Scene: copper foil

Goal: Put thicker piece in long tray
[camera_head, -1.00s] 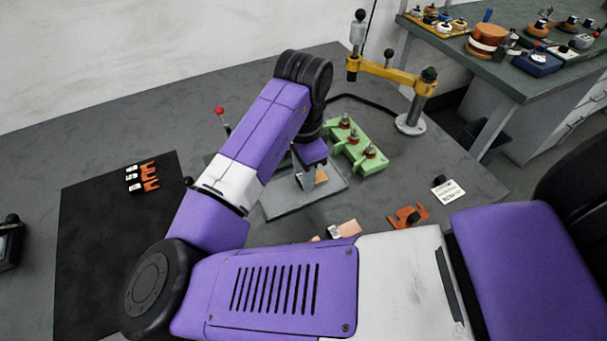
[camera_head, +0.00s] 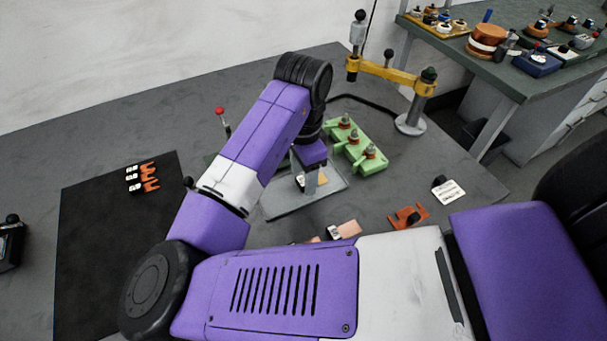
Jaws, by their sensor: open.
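My gripper (camera_head: 311,179) is open above a flat grey tray-like plate (camera_head: 283,208) in the middle of the table. A small tan, copper-coloured piece (camera_head: 322,179) shows at the fingers; I cannot tell whether it lies on the plate or stands between them. A copper-coloured piece (camera_head: 348,228) lies on the table in front of the plate, with a small white and dark label beside it. Another copper-coloured edge (camera_head: 314,240) shows just left of it, partly hidden by my arm. Which piece is thicker cannot be told. I cannot tell whether the grey plate is the long tray.
A green fixture (camera_head: 355,146) with several knobs stands right of the plate. Behind it is a yellow-armed stand (camera_head: 390,72). An orange bracket (camera_head: 408,217) and white tag (camera_head: 448,191) lie at right. A black mat (camera_head: 110,250) with orange clips (camera_head: 149,177) covers the left.

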